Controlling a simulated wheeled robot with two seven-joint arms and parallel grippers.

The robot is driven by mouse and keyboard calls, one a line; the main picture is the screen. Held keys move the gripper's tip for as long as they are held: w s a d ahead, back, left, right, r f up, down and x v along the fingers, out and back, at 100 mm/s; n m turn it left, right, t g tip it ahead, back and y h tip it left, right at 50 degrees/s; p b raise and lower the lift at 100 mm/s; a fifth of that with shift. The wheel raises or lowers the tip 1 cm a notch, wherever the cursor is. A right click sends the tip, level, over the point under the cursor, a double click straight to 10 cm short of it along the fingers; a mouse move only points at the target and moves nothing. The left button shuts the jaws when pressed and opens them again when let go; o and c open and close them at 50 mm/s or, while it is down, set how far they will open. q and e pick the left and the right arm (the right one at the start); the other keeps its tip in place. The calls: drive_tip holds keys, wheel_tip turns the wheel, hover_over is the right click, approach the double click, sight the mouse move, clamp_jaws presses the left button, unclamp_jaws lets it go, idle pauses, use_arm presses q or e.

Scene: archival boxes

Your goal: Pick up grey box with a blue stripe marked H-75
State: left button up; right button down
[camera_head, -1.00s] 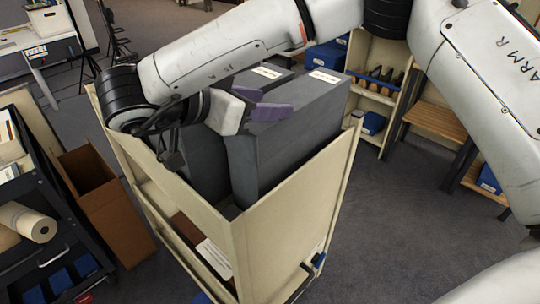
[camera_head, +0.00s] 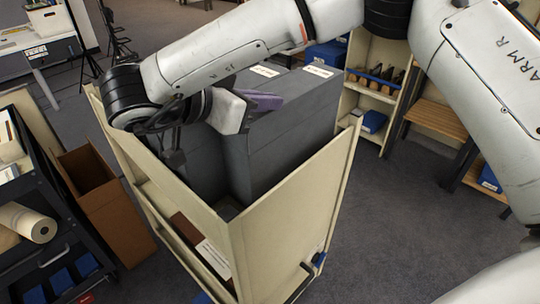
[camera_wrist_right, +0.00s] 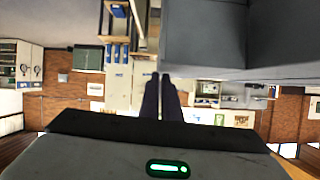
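Two dark grey boxes stand upright side by side in a cream cart. The nearer, right-hand box (camera_head: 290,125) has a white label on top, and the other box (camera_head: 203,160) sits to its left with a similar label. I cannot read the labels, and no blue stripe shows. My right gripper (camera_head: 264,101) is at the top of the boxes, its purple fingers together. In the right wrist view the fingers (camera_wrist_right: 162,97) lie close together with nothing visible between them, beside a grey box (camera_wrist_right: 205,35). My left gripper is not in view.
The cream cart (camera_head: 290,215) has high walls around the boxes and a lower shelf. An open cardboard box (camera_head: 105,205) and a dark shelf cart (camera_head: 45,265) stand at the left. A cream shelf (camera_head: 375,95) and wooden bench (camera_head: 437,120) stand behind. Floor at right is clear.

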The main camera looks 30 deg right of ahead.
sight(263, 122)
drive_tip(key=shift+n+y, duration=0.4)
drive_tip(key=f, duration=0.3)
drive_tip(key=a+f, duration=0.1)
drive_tip(key=shift+s+f, duration=0.25)
drive_tip(key=shift+d+r, duration=0.1)
drive_tip(key=shift+r, duration=0.1)
drive_tip(key=shift+w+r, duration=0.4)
drive_tip(key=shift+r, duration=0.4)
drive_tip(key=r, duration=0.1)
drive_tip(key=w+r, duration=0.1)
drive_tip(key=r, duration=0.3)
drive_tip(key=shift+w+d, duration=0.2)
drive_tip(key=shift+w, duration=0.1)
wheel_tip(263, 122, up, 11)
drive_tip(key=shift+s, duration=0.2)
drive_tip(key=c, duration=2.5)
unclamp_jaws()
drive_tip(key=o, duration=2)
